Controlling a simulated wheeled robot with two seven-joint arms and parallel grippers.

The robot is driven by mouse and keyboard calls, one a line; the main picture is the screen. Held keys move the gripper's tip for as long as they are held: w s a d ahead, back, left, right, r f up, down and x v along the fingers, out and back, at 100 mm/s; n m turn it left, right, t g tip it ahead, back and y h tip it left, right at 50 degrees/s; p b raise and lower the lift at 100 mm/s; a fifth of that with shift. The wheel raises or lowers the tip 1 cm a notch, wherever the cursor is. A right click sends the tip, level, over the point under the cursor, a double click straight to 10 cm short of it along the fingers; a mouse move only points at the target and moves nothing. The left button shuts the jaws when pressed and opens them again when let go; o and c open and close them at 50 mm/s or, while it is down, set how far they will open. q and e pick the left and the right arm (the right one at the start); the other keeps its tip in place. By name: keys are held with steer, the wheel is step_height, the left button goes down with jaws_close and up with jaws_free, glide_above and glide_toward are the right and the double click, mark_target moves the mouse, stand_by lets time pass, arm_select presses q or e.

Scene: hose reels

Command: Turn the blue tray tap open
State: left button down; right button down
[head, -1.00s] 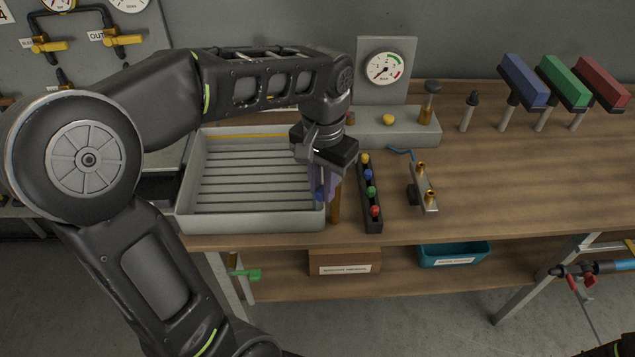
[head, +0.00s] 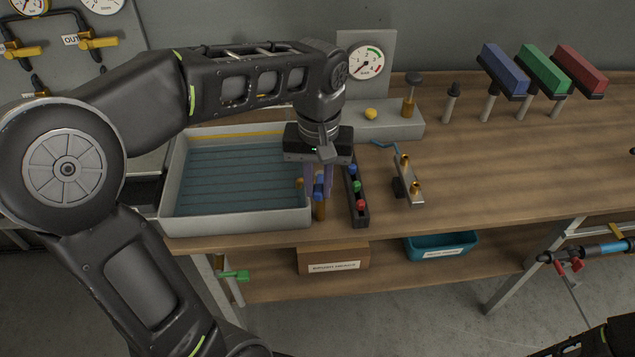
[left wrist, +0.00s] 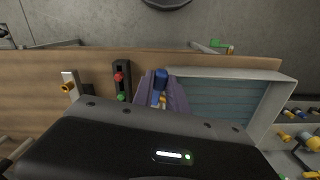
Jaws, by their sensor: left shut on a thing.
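The grey tray (head: 240,222) sits on the left of the bench, and its ribbed floor looks blue, as if under water. The blue tray tap (head: 319,188) is at the tray's front right corner, on a brass stem. My left gripper (head: 318,184) points down over it, its purple fingers shut on the blue handle. In the left wrist view the blue tap (left wrist: 161,80) shows between the fingers (left wrist: 161,96), with brass beneath. The fingers partly hide the handle, so its exact angle is hard to tell. My right gripper is out of view.
A dark strip with coloured knobs (head: 358,205) stands close right of the tap, then a metal bracket with brass fittings (head: 409,185). A gauge panel (head: 366,62) stands behind. Blue, green and red blocks on posts are at the back right. The bench's right front is clear.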

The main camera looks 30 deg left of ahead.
mark_target(319, 187)
arm_select(q)
steer(key=c, duration=1.3)
jaws_free()
steer(key=shift+r, duration=0.5)
step_height(319, 187, up, 4)
steer(key=shift+w+f, duration=0.1)
step_height(319, 187, up, 2)
steer(key=shift+p, duration=0.5)
steer(key=shift+r+p, duration=0.5)
steer(key=shift+r, duration=0.1)
steer(key=shift+f, duration=0.1)
